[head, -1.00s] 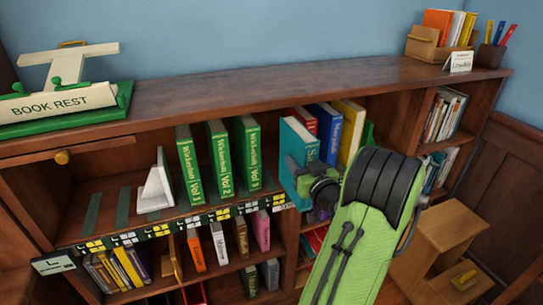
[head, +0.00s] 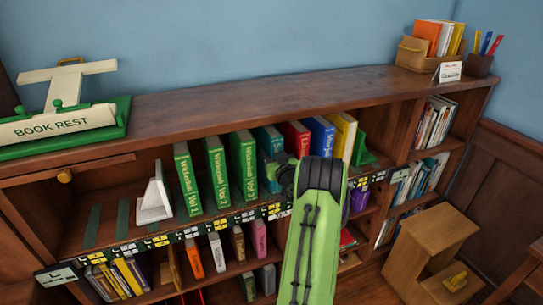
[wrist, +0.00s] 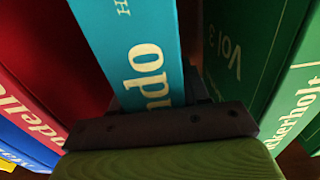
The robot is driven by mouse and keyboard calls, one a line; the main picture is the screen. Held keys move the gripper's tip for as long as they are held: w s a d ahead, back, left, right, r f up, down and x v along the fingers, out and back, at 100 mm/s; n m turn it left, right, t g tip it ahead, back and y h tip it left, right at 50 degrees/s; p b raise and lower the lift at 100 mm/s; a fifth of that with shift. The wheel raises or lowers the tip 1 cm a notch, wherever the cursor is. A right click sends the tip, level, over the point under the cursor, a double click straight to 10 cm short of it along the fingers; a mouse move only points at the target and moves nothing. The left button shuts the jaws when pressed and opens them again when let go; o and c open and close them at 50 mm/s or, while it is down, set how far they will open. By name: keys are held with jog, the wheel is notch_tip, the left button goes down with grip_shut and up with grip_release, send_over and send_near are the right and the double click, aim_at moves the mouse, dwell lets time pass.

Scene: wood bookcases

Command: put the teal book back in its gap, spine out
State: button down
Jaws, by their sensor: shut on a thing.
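The teal book (head: 268,142) stands upright on the upper shelf, between the green Vol 3 book (head: 244,168) on its left and the red book (head: 296,138) on its right. In the wrist view the teal book's spine (wrist: 132,45) faces out toward me, with pale lettering. My gripper (wrist: 158,118) is shut on the lower part of the teal book. The red book (wrist: 55,70) and the green Vol 3 book (wrist: 255,60) flank it there. In the head view my arm hides the book's lower part, so how deep it sits is hard to tell.
A white bookend (head: 156,196) stands left of the green volumes. Blue (head: 318,138) and yellow (head: 343,133) books and a green bookend (head: 362,150) stand right of the red one. A book rest (head: 66,125) is on the top. A wooden step (head: 430,245) stands at right.

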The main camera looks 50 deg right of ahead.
jog(key=shift+r, duration=0.15)
jog(key=c, duration=0.6)
grip_release()
jog(key=shift+o, duration=0.2)
